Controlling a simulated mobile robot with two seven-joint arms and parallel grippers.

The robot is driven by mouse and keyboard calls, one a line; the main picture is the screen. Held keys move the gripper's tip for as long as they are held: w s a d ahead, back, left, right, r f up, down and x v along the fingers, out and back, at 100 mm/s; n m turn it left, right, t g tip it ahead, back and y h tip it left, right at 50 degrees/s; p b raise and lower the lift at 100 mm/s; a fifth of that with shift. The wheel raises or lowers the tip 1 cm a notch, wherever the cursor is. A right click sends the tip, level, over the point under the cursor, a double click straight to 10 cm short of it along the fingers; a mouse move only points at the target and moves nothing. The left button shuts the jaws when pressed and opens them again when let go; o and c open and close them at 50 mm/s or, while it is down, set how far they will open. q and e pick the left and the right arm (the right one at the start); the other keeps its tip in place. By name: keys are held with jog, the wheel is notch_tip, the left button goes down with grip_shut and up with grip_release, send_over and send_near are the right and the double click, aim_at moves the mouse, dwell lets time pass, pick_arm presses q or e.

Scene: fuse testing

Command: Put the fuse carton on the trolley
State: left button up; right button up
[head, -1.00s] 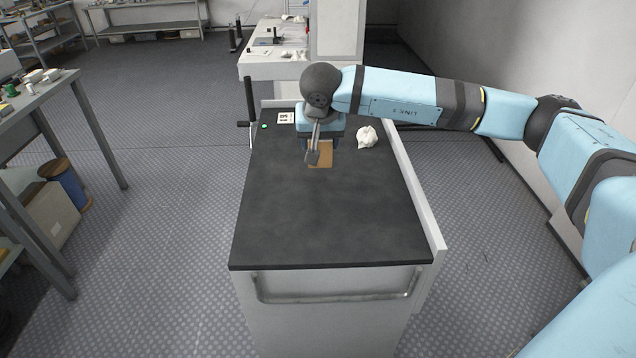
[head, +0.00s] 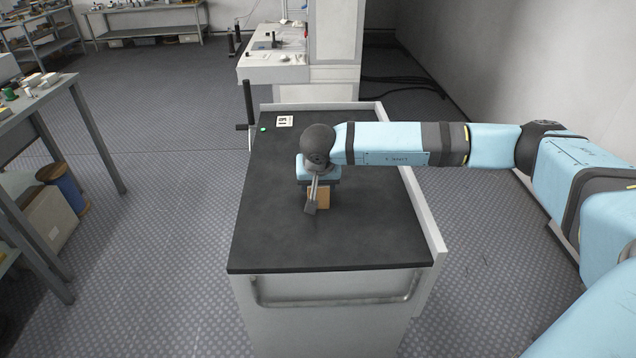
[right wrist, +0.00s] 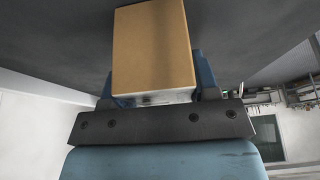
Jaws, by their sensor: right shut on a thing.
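The fuse carton, a small brown box (head: 319,198), is in my right gripper (head: 317,188) over the middle of the trolley's dark top (head: 270,238). In the right wrist view the carton (right wrist: 153,45) sits between the blue fingers of my right gripper (right wrist: 155,82), which is shut on it. The dark surface fills the view behind it. I cannot tell whether the carton touches the trolley top. The gripper hides part of the carton in the head view. My left gripper is not in view.
The near part of the top is bare. A white bench (head: 272,68) stands behind.

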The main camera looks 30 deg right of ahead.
jog(key=shift+f, duration=0.1)
jog(key=o, duration=1)
jog(key=shift+o, duration=0.2)
jog(key=v, duration=1.2)
